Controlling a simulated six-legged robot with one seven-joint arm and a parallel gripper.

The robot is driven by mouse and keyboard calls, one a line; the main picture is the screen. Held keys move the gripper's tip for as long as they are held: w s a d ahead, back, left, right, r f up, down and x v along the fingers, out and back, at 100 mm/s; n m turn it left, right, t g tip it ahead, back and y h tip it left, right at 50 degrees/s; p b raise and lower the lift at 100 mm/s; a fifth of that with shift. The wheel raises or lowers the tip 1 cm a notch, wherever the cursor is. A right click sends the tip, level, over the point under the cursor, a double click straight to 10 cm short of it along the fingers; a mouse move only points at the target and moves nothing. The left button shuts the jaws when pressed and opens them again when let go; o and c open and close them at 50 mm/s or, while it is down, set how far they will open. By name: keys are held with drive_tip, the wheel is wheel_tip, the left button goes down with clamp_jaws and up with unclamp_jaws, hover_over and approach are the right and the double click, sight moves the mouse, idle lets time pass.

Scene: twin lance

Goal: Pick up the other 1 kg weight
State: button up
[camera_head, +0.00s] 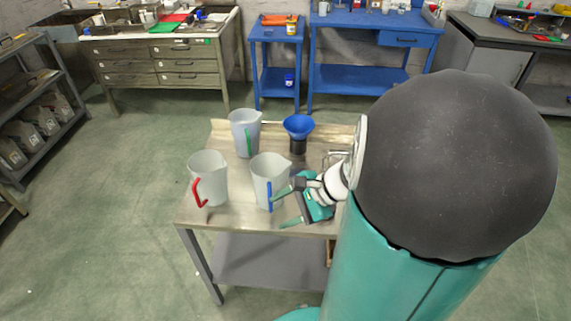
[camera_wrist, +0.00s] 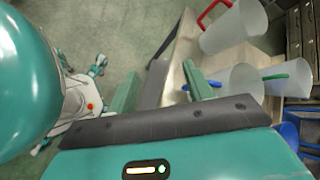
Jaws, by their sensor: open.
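I cannot make out a 1 kg weight in either view; my arm and gripper hide part of the table. My gripper (camera_head: 286,208) is open and empty above the front right of the metal table (camera_head: 225,222). In the head view its fingers are close to the blue-handled pitcher (camera_head: 268,170); I cannot tell whether they touch it. In the wrist view the two green fingers (camera_wrist: 162,85) stand wide apart, over the table's edge and the floor, with nothing between them.
A red-handled pitcher (camera_head: 211,172) and a green-handled pitcher (camera_head: 240,128) stand to the left and behind. A blue funnel (camera_head: 298,124) sits on a dark cylinder (camera_head: 298,146) at the back. Blue benches (camera_head: 365,75) line the wall. Floor left of the table is clear.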

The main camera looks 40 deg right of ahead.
drive_tip(key=s+d+f+m+t+h, duration=0.3)
drive_tip(key=d+f+m+t, duration=0.15)
drive_tip(key=d+m, duration=0.5)
drive_tip(key=s+d+f+m+t+h, duration=0.35)
drive_tip(key=d+f+m, duration=0.25)
drive_tip(key=d+m, duration=0.3)
drive_tip(key=shift+n+g, duration=0.4)
drive_tip(key=shift+n, duration=0.35)
drive_tip(key=x, duration=1.3)
drive_tip(key=shift+w+d, duration=0.3)
drive_tip(key=shift+w, duration=0.05)
drive_tip(key=shift+c, duration=0.2)
clamp_jaws()
drive_tip(key=shift+r, duration=0.1)
